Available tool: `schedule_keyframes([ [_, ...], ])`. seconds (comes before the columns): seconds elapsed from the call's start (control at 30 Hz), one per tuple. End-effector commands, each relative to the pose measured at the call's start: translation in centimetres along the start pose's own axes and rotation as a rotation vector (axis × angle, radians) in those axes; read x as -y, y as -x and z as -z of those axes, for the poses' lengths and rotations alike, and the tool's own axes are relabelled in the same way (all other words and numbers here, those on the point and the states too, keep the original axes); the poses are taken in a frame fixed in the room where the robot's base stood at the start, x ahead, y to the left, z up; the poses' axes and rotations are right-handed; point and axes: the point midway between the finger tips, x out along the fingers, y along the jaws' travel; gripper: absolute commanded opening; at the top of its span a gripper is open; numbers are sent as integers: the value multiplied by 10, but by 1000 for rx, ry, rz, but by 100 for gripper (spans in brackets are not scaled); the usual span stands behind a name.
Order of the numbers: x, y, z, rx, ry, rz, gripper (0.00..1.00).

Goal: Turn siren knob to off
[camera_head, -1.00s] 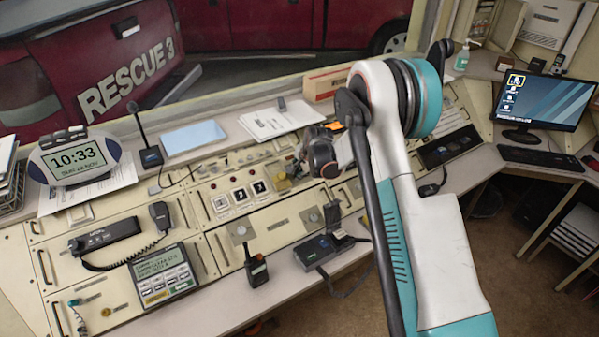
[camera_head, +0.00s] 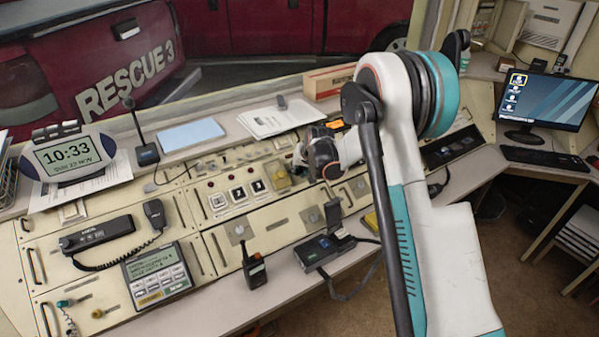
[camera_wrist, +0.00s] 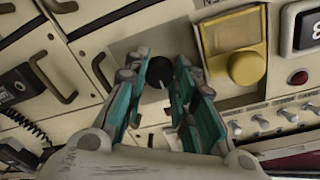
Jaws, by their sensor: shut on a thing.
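A round black knob (camera_wrist: 155,79) with a light pointer mark sits on a plate on the console, seen in the wrist view. My gripper (camera_wrist: 161,72) has its teal-and-grey fingers on both sides of this knob and is shut on it. The pointer mark faces toward the bottom of the wrist picture. Any label around the knob is hidden or too small to read. In the head view my gripper (camera_head: 318,157) is at the sloped console panel, right of the white switches, and it hides the knob there.
A yellow knob and window unit (camera_wrist: 243,60) lies just right of the fingers in the wrist view. A row of small knobs (camera_wrist: 262,123) is below it. A handheld radio (camera_head: 254,268) and black devices (camera_head: 325,248) stand on the near console. Drawer handles (camera_wrist: 101,72) stick out on the left.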

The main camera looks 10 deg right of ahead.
Motion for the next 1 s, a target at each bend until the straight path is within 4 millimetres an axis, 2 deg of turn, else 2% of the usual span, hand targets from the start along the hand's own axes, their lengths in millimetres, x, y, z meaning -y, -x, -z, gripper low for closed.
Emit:
schedule_keyframes([
  [0.7,-2,-1,-2,-34,675,27,1],
  [1.0,-2,-1,-1,-46,902,36,1],
])
